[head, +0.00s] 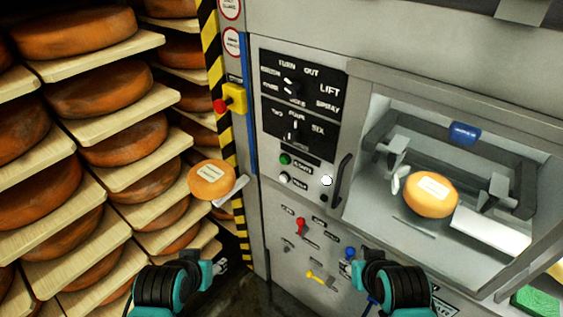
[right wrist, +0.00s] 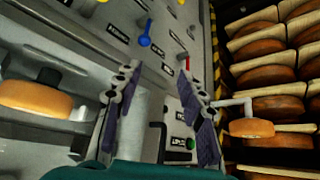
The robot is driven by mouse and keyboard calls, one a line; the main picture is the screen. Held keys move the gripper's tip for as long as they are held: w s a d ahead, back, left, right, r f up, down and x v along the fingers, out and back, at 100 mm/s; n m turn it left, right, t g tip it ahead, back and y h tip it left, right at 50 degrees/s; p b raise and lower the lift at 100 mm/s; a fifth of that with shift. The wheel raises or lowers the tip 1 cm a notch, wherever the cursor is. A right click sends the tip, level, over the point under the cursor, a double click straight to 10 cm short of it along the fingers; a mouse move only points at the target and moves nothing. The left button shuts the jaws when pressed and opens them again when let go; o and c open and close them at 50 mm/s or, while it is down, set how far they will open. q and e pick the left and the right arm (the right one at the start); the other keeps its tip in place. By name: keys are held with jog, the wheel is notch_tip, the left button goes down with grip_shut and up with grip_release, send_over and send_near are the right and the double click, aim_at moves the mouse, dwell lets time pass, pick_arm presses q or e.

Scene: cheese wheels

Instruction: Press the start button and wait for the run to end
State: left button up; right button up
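The control panel (head: 300,110) on the grey machine carries rotary selectors and small buttons. A green button (head: 285,159) and a white button (head: 284,176) sit one above the other under the selectors; their labels are too small to read. The green button also shows in the right wrist view (right wrist: 190,143), beside a finger. My left gripper (head: 207,264) is at the lower left of the head view, away from the panel; its opening is unclear. My right gripper (head: 362,262) is in front of the lower panel. Its fingers (right wrist: 160,72) are apart with nothing between them.
Red (head: 300,224), blue (head: 350,253) and yellow (head: 318,276) levers lie below the buttons. A dark handle (head: 343,178) stands beside the window bay, which holds a cheese wheel (head: 431,194). Cheese racks fill the left.

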grip_shut()
dwell(1.4)
